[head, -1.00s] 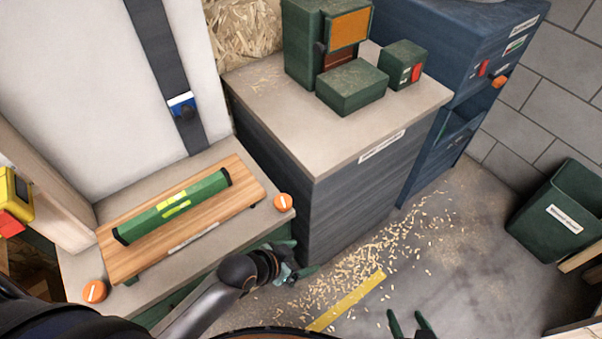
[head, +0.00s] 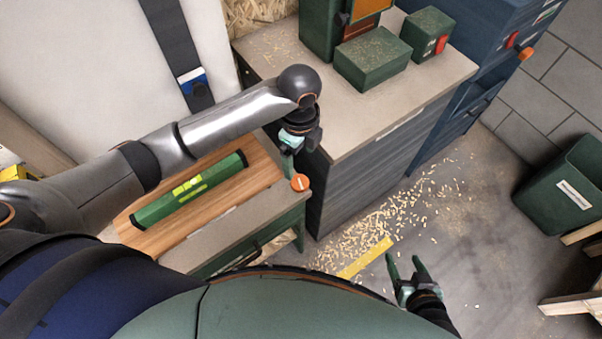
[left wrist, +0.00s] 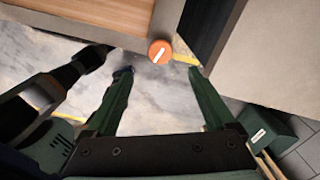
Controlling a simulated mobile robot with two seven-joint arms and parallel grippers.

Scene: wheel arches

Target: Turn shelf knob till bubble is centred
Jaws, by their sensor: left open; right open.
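A green spirit level (head: 170,208) with bright yellow vials lies on the wooden shelf board (head: 262,172). The bubble is too small to place exactly. An orange knob (head: 300,182) with a white line sits at the shelf's right front corner. My left gripper (head: 289,168) is open, just behind the knob and close to it in the head view. In the left wrist view the knob (left wrist: 160,51) shows beyond the open fingertips, between them, with nothing held. My right gripper (head: 405,265) is open and empty over the floor.
A grey-topped cabinet (head: 345,135) with green boxes stands right of the shelf, close to my left gripper. A blue cabinet (head: 480,75) is behind it. A green bin (head: 562,190) stands at the right. Shavings cover the floor; my left arm crosses the shelf.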

